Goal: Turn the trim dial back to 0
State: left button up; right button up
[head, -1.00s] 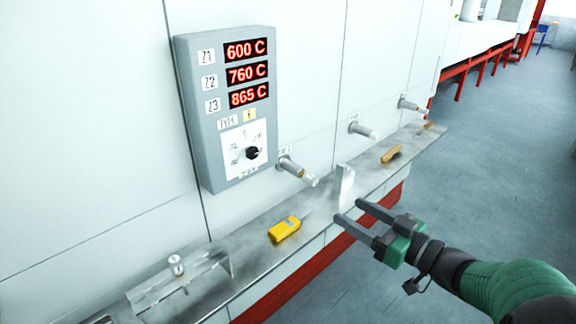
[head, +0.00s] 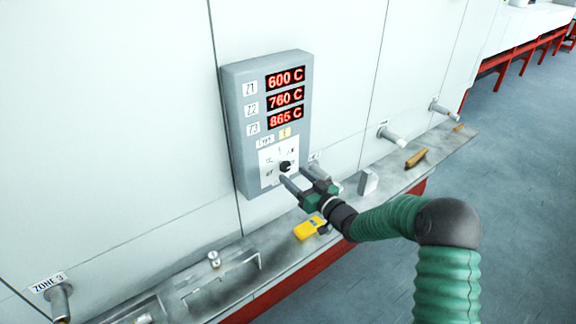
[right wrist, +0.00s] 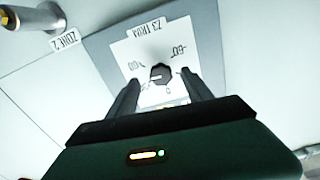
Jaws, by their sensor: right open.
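The trim dial (head: 286,167) is a small black knob on a white scale plate, low on the grey control panel (head: 239,140). In the right wrist view the dial (right wrist: 160,73) shows upside down, with a "Z3 TRIM" label (right wrist: 146,29) and marks around it. My right gripper (head: 293,178) is open, its two fingers pointing at the plate just below the dial in the head view. In the right wrist view its fingertips (right wrist: 158,85) lie either side of the dial; I cannot tell whether they touch it. My left gripper is not in view.
The panel's red displays (head: 286,97) read 600, 760 and 865 C. A metal ledge (head: 275,262) runs below, carrying a yellow handheld device (head: 309,228), a grey block (head: 368,182) and a tan piece (head: 416,158). Metal stubs (head: 392,135) stick out from the wall.

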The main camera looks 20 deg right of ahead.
aim_at(287, 169)
jog(key=shift+p+x, duration=0.35)
jog(key=shift+x, duration=1.55)
grip_shut()
